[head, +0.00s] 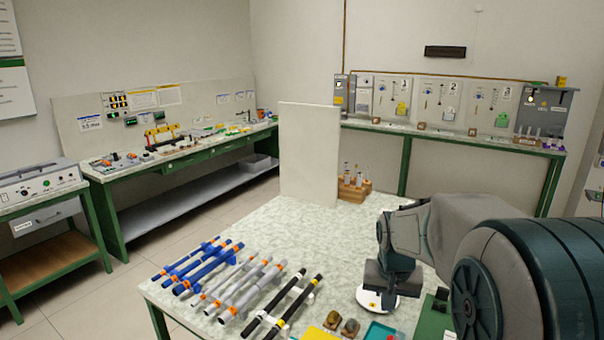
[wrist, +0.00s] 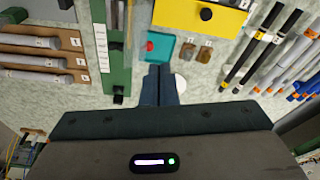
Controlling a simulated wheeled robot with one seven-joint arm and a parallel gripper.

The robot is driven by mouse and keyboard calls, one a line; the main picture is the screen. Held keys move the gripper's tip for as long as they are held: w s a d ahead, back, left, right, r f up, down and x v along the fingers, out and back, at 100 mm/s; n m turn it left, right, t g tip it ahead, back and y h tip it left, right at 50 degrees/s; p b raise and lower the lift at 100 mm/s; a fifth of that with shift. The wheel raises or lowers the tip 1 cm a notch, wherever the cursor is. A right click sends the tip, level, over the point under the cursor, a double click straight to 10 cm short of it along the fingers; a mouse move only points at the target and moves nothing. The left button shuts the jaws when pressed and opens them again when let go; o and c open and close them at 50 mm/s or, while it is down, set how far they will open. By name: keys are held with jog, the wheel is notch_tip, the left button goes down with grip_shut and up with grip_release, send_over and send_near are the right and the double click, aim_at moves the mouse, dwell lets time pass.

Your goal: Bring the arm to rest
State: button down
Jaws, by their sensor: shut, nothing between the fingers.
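My gripper (wrist: 159,86) shows in the wrist view with its two dark fingers together and nothing between them. In the head view my arm reaches in from the right and my gripper (head: 378,298) points down over a white round disc (head: 402,301) near the front right of the table. The fingertips are small in the head view, and whether they touch anything there I cannot tell. In the wrist view the disc (wrist: 180,82) is partly hidden behind the fingers.
The speckled table (head: 255,225) holds blue, grey and black rods (head: 290,305) at its front left. A white upright panel (head: 309,155) stands at the back.

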jog(key=s+a+r+n, duration=0.1)
jog(key=s+a, duration=0.1)
jog(key=s, duration=0.8)
jog(key=s+a+r+n+t, duration=0.1)
jog(key=s+a+r+n, duration=0.1)
jog(key=s, duration=0.7)
jog(key=shift+s+y, duration=0.35)
jog(key=shift+y, duration=0.05)
jog(key=shift+d, duration=0.1)
